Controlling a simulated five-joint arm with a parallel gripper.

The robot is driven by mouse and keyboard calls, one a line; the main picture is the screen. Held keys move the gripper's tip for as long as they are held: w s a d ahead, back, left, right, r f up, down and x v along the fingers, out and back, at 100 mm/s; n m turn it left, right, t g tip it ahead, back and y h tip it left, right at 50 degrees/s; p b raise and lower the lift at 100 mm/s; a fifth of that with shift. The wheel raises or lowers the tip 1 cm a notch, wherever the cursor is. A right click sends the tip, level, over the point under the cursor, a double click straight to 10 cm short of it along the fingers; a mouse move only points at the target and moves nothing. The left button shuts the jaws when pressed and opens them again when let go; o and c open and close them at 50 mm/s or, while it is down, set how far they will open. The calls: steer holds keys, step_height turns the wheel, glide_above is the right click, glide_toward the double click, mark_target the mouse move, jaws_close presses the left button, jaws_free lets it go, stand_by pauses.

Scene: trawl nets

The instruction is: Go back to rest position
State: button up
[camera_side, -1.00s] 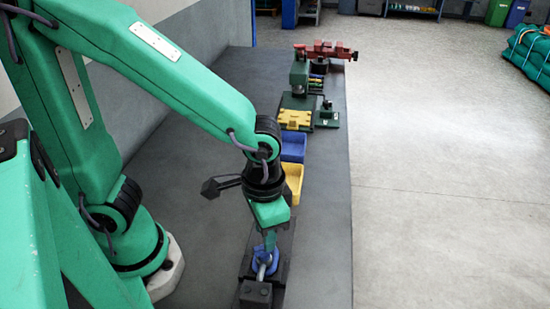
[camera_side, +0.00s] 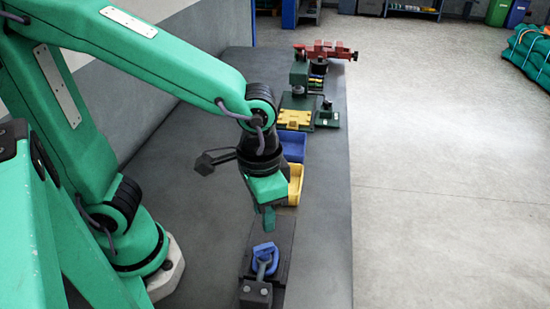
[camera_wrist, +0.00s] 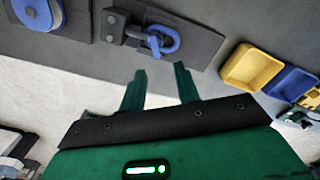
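My gripper (camera_side: 268,218) is above the dark fixture plate (camera_side: 249,262) on the bench. In the wrist view my gripper (camera_wrist: 158,78) has two green fingers standing apart, with nothing between them. A blue ring-like link (camera_side: 265,252) sits on the fixture with a grey metal piece through it. It also shows in the wrist view as a blue link (camera_wrist: 162,41) beyond the fingertips. The fingers are clear of the link.
A yellow bin (camera_side: 295,184) and a blue bin (camera_side: 292,146) stand behind the fixture. Further back are a green machine with a yellow plate (camera_side: 294,119) and a red vise (camera_side: 322,50). In the wrist view a blue spool (camera_wrist: 38,12) lies at the upper left.

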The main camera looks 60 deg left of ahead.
steer(key=a+r+n+t, duration=0.2)
steer(key=a+r+t, duration=0.3)
steer(key=a, duration=0.9)
step_height(320, 180, up, 3)
steer(key=shift+a+n, duration=0.25)
steer(key=shift+n, duration=0.05)
steer(key=shift+w, duration=0.1)
